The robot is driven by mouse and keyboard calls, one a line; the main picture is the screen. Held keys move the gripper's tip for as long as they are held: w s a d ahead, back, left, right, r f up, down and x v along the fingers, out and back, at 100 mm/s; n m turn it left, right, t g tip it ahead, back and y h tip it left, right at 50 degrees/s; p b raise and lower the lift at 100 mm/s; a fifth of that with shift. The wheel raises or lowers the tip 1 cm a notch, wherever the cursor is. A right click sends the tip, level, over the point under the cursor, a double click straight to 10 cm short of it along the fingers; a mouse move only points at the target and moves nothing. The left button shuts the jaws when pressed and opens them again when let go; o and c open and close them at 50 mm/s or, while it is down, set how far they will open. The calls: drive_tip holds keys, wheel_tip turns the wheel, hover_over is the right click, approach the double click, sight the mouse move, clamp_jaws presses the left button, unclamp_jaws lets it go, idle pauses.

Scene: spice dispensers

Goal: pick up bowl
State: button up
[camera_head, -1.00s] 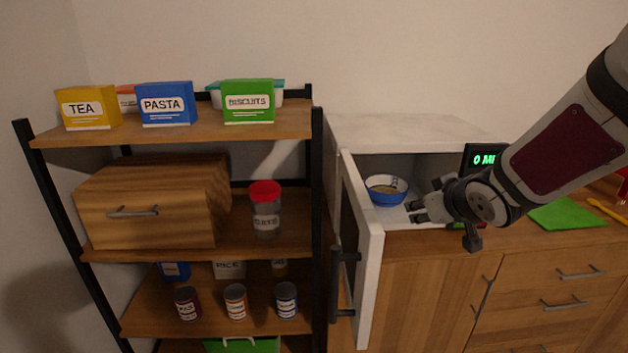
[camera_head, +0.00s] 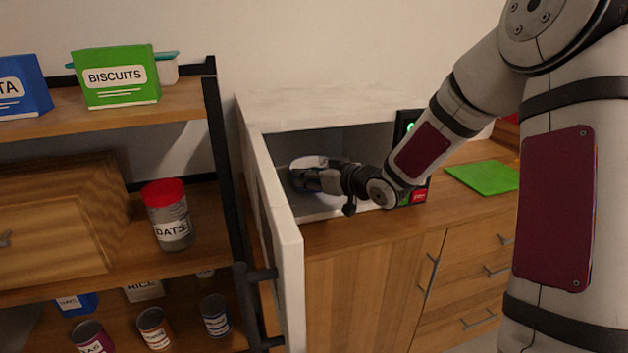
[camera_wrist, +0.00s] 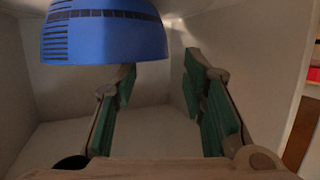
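The blue bowl (camera_wrist: 105,35) is at the upper left of the wrist view, close to the tip of the left-hand finger. My gripper (camera_wrist: 160,66) is open there, with a clear gap between its green-padded fingers. I cannot tell whether a finger touches the bowl. In the head view, my gripper (camera_head: 304,180) reaches into the open white cabinet (camera_head: 312,108) and covers most of the bowl.
The cabinet door (camera_head: 284,235) stands open toward the front left. The cabinet's walls and top closely surround my gripper. A shelf rack with a red-lidded jar (camera_head: 170,215) and boxes stands on the left. A green board (camera_head: 483,178) lies on the counter at right.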

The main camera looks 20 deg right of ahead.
drive_tip(key=shift+b+x, duration=0.8)
drive_tip(key=shift+x, duration=2.25)
drive_tip(key=shift+s+f, duration=0.1)
drive_tip(key=shift+f, duration=0.05)
clamp_jaws()
